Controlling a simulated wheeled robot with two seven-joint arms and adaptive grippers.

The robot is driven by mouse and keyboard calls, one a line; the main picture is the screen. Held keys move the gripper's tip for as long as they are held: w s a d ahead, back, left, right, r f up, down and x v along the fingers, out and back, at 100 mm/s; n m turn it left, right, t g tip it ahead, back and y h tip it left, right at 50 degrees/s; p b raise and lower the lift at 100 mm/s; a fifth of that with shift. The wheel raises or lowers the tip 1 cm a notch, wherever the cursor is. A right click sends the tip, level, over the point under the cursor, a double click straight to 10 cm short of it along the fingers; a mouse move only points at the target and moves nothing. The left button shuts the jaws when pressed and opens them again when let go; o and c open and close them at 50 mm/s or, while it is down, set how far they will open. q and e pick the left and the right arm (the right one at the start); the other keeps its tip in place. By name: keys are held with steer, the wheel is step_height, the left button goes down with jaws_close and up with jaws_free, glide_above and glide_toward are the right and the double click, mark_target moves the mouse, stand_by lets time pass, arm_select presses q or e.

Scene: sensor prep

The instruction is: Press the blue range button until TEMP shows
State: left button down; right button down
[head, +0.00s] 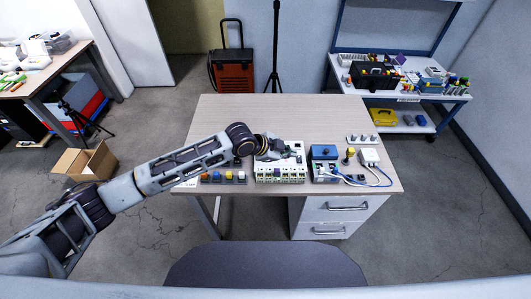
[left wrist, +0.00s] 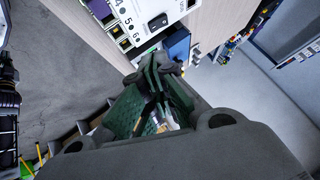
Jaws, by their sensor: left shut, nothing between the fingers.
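My left arm comes in from the left over the desk. Its gripper (head: 270,149) is above the back left part of a white panel unit (head: 293,160); in the left wrist view the gripper (left wrist: 157,68) has its fingers together, with nothing held. The white panel (left wrist: 145,14) shows there with printed numbers and black round parts. A row of small coloured buttons (head: 216,177) lies at the desk's front left, with blue, orange and white among them. I cannot tell which is the range button. No TEMP reading is legible. My right gripper is not in view.
The back of the desk is clear. A chair (head: 265,265) stands in front.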

arm_select(q)
steer(key=w+a+r+t, duration=0.1)
steer(key=w+a, duration=0.6)
steer(key=w, duration=0.2)
steer(key=shift+w+r+m+y, duration=0.15)
steer(key=shift+r+m+y, duration=0.05)
steer(key=shift+m+y, duration=0.2)
steer(key=shift+f, duration=0.3)
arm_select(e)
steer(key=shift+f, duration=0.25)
